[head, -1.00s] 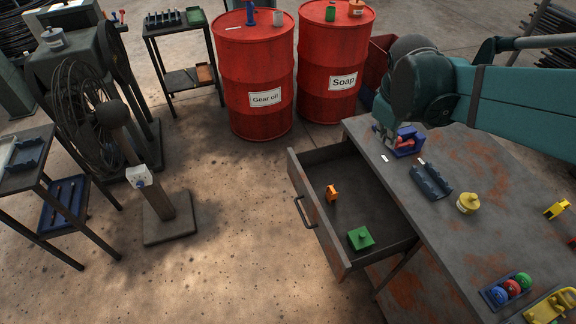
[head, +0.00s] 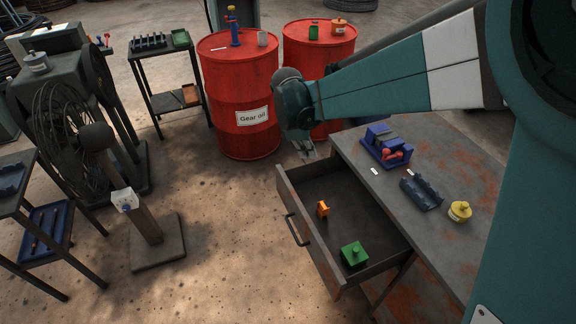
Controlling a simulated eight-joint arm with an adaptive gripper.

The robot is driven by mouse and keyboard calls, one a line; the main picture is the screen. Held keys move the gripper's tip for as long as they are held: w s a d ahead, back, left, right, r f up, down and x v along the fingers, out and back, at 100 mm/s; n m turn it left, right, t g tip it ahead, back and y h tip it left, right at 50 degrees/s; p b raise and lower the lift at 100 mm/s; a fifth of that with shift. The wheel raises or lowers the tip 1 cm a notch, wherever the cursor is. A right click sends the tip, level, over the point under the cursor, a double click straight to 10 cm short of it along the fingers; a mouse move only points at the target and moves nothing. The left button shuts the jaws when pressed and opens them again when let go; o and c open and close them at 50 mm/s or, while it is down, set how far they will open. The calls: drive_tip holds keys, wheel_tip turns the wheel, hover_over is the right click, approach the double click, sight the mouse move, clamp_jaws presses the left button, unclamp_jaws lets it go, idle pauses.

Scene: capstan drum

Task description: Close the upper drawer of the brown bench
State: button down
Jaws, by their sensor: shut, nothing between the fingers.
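The brown bench (head: 466,150) stands at the right with a rust-stained top. Its upper drawer (head: 308,246) is pulled well out towards the lower left, with a dark bar handle (head: 297,231) on its front. Inside lie an orange piece (head: 322,209) and a green block with a knob (head: 354,254). My gripper (head: 307,153) is shut and empty. It points down near the drawer's far end, beside the bench's far corner. It is small in view, and I cannot tell its exact height or whether it touches the drawer.
On the bench stand a blue device (head: 384,148), a dark blue holder (head: 421,193) and a yellow knobbed piece (head: 460,211). Red drums (head: 240,90) stand behind. A post on a square base (head: 157,240) stands left. The floor before the drawer is clear.

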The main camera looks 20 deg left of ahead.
drive_tip(key=s+a+f+n+b, duration=0.1)
drive_tip(key=s+a+f+n, duration=0.1)
drive_tip(key=a+f, duration=0.7)
drive_tip(key=s+a+f+n+h+b, duration=0.1)
drive_tip(key=a+f+n, duration=0.3)
drive_tip(key=a+f, duration=0.5)
drive_tip(key=shift+s+a+n+h, duration=0.3)
drive_tip(key=shift+s+a, duration=0.45)
drive_tip(key=shift+a, duration=0.15)
drive_tip(key=shift+f, duration=0.15)
drive_tip(key=w+d+f+b, duration=0.3)
drive_tip(key=w+d+f, duration=0.2)
drive_tip(key=f, duration=0.4)
drive_tip(key=shift+w+d, duration=0.25)
